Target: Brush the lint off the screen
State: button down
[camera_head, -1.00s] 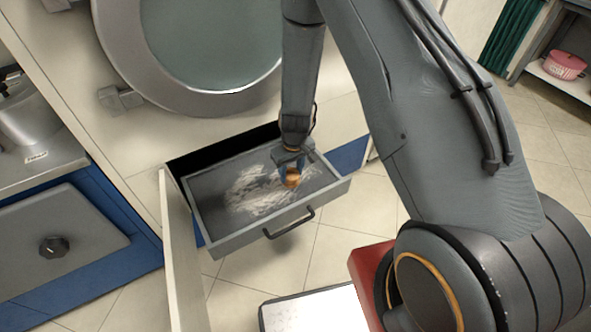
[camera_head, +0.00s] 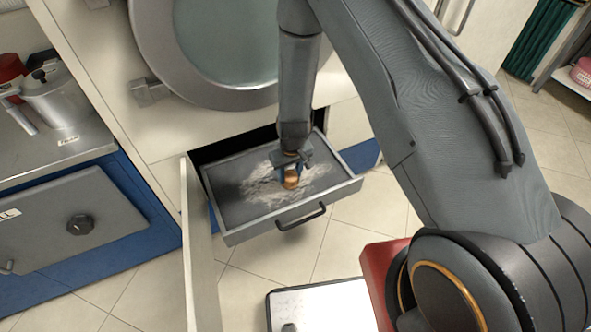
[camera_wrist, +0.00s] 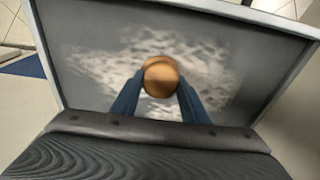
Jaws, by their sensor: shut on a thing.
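The lint screen (camera_head: 232,195) lies in a pulled-out grey drawer with a dark handle, below the large round door. Pale, fluffy lint (camera_head: 262,190) covers much of its middle; in the wrist view the lint (camera_wrist: 205,72) spreads to both sides of the gripper. My gripper (camera_head: 291,178) is over the middle of the screen, shut on a round, orange-brown brush handle (camera_wrist: 161,77). The handle also shows in the head view (camera_head: 291,181). The brush's lower end is hidden beneath the handle, so I cannot tell whether it touches the screen.
An open cream flap (camera_head: 200,250) stands left of the drawer. A steel counter (camera_head: 85,135) with a metal pot (camera_head: 55,98) is at the left. A white-topped thing (camera_head: 320,308) stands on the floor in front. A pink basket (camera_head: 582,75) is at the far right.

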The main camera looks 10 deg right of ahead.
jog(key=shift+s+a+p, duration=0.3)
jog(key=shift+a+p, duration=0.3)
jog(key=shift+a, duration=0.05)
jog(key=shift+a, duration=0.1)
jog(key=shift+s+a+p, duration=0.3)
jog(key=shift+a+p, duration=0.35)
jog(key=shift+p, duration=0.6)
jog(key=shift+s+a+p, duration=0.25)
jog(key=shift+a+p, duration=0.65)
jog(key=shift+p, duration=0.1)
jog(key=a+p, duration=0.1)
jog(key=p, duration=0.1)
jog(key=s+a+p, duration=0.1)
jog(key=a+p, duration=0.1)
jog(key=shift+a+r, duration=0.1)
jog(key=shift+s+a+p, duration=0.2)
jog(key=shift+a+p, duration=0.3)
jog(key=shift+a, duration=0.05)
jog(key=shift+s+a+p, duration=0.15)
jog(key=shift+a+p, duration=0.3)
jog(key=shift+a, duration=0.05)
jog(key=shift+s+a+f+p, duration=0.15)
jog(key=shift+a+p, duration=0.05)
jog(key=shift+a, duration=0.2)
jog(key=shift+s+a+f+p, duration=0.1)
jog(key=shift+s+a+p, duration=0.05)
jog(key=shift+a, duration=0.25)
